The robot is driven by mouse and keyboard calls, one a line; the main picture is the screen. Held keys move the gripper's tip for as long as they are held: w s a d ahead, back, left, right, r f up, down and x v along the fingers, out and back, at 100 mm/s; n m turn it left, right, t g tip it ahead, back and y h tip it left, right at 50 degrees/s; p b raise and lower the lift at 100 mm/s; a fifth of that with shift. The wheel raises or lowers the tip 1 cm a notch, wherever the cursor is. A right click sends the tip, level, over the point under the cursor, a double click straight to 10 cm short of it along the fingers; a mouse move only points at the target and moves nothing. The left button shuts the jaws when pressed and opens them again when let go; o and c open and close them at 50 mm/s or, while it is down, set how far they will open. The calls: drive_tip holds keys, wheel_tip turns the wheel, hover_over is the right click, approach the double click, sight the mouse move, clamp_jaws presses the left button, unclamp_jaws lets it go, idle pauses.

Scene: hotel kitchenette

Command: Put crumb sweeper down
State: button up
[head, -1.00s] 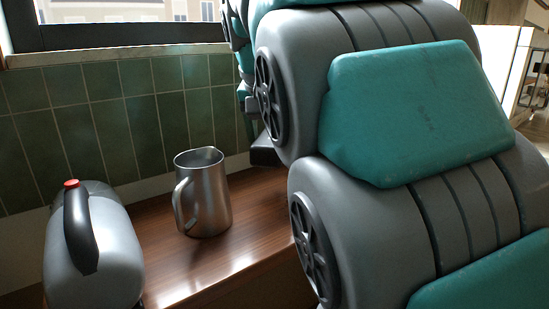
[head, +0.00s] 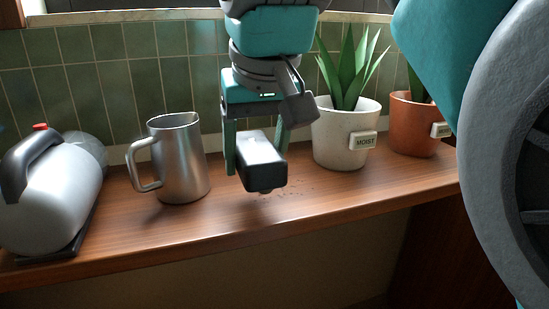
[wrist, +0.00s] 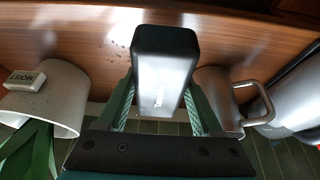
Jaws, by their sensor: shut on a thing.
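The crumb sweeper (head: 263,160) is a small box with a dark casing and a pale top. My gripper (head: 256,150) points down over the wooden counter (head: 330,205), its green fingers shut on the two sides of the sweeper. In the wrist view the sweeper (wrist: 163,75) sits between the fingers (wrist: 160,108), its pale face toward the camera. It is over or on the counter between the metal jug and the white pot; I cannot tell whether its underside touches the wood.
A metal jug (head: 180,160) stands left of the sweeper, a kettle-like silver appliance (head: 50,195) farther left. A white pot (head: 345,135) labelled MOIST and an orange pot (head: 412,125) stand right. Dark crumbs (head: 290,190) lie beside the sweeper. The front counter strip is clear.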

drive_tip(key=w, duration=0.5)
drive_tip(key=w+f+p, duration=0.1)
drive_tip(key=w, duration=0.9)
drive_tip(key=shift+w+d+f+p, duration=0.3)
drive_tip(key=shift+d, duration=0.05)
drive_tip(key=shift+f, duration=1.75)
drive_tip(key=shift+f, duration=0.25)
drive_tip(key=o, duration=1.3)
drive_tip(key=shift+s+f, duration=0.1)
drive_tip(key=shift+f, duration=0.05)
